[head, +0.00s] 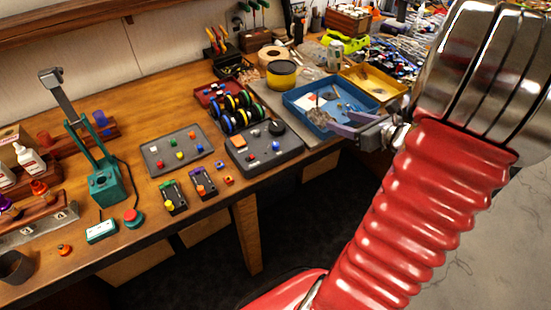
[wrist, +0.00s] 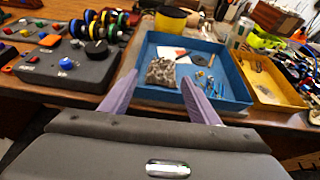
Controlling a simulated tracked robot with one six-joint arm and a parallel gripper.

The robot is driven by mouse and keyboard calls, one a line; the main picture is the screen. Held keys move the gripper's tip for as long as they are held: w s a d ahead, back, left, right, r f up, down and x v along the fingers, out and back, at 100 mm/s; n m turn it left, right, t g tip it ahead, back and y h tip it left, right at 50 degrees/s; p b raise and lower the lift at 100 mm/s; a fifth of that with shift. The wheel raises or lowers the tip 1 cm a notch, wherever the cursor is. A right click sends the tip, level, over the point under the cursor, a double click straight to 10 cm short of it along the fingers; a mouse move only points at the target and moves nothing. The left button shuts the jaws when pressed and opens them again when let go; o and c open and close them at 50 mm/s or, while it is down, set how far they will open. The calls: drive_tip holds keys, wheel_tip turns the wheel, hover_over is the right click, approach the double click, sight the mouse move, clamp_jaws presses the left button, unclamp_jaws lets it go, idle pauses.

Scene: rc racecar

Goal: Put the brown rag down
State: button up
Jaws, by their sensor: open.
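A crumpled grey-brown cloth, which looks like the brown rag (wrist: 161,71), lies in the blue tray (wrist: 232,77) near its front left. In the head view the blue tray (head: 296,103) stands at the bench's front edge, with the rag (head: 319,115) partly behind my fingers. My gripper (wrist: 159,79) is open, with its two purple fingers apart and nothing held between them. The fingers point over the tray's front edge, and the rag shows between and beyond the tips. I cannot tell whether a finger touches it.
The blue tray also holds a white paper and small parts. A yellow tray (wrist: 270,84) stands to its right, a grey block with knobs (wrist: 70,68) to its left, and a yellow-and-black tub (head: 282,74) behind. A green lamp-like stand (head: 108,185) rises at the bench's left.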

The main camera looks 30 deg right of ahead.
drive_tip(key=a+r+n+g+y, duration=0.25)
drive_tip(key=a+n, duration=0.55)
drive_tip(key=a, duration=0.4)
drive_tip(key=a+r+n+g+y, duration=0.15)
drive_tip(key=a+n+g, duration=0.25)
drive_tip(key=a+n, duration=0.65)
drive_tip(key=s+a+r+n+h, duration=0.2)
drive_tip(key=s+a+n, duration=0.3)
drive_tip(key=n, duration=0.3)
drive_tip(key=s+a+r+n+g+h, duration=0.1)
drive_tip(key=s+a+r+n+h, duration=0.1)
drive_tip(key=s+a+n, duration=0.3)
drive_tip(key=shift+s+a+r+n+h, duration=0.25)
drive_tip(key=shift+s+a+n+h, duration=0.15)
drive_tip(key=shift+a+n, duration=1.25)
drive_tip(key=shift+d+n, duration=0.3)
